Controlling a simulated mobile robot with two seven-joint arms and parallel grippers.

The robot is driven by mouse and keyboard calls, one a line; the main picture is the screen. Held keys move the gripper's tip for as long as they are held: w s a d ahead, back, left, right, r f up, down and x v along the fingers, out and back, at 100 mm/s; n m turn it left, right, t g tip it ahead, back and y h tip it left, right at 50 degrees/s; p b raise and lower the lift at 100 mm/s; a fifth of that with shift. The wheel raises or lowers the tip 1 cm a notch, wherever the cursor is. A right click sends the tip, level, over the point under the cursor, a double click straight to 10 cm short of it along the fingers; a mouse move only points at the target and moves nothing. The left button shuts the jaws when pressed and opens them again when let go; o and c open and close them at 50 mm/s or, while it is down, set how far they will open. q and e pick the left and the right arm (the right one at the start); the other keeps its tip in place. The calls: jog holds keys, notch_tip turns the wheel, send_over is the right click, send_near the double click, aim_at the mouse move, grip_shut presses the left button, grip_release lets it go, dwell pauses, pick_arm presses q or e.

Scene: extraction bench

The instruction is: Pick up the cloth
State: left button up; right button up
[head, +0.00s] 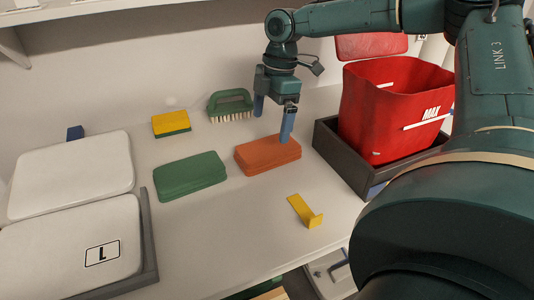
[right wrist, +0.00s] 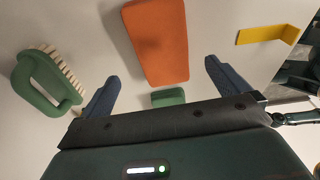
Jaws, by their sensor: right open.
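An orange folded cloth (head: 267,154) lies flat on the bench, left of the red bin. A similar green folded cloth (head: 190,175) lies to its left. My right gripper (head: 273,118) is open and empty, with its fingers pointing down near the back edge of the orange cloth. One finger overlaps that cloth in the head view. In the right wrist view the orange cloth (right wrist: 157,40) lies ahead of the open fingers (right wrist: 160,76), apart from them in the picture. A piece of the green cloth (right wrist: 168,97) shows between the fingers. My left gripper is not in view.
A green brush (head: 231,105) and a yellow-green sponge (head: 171,123) stand behind. A red bin (head: 385,110) sits in a dark tray (head: 343,163) at right. A yellow bracket (head: 304,211) lies in front. White pads (head: 75,240) are at left. Bare bench lies between.

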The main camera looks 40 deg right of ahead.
aim_at(268, 147)
jog(key=f, duration=0.4)
jog(key=a+f, duration=0.1)
jog(key=f, duration=0.2)
jog(key=shift+s+b, duration=0.15)
jog(key=shift+b, duration=0.2)
jog(key=shift+r, duration=0.1)
jog(key=shift+c, duration=0.4)
jog(key=c, duration=0.9)
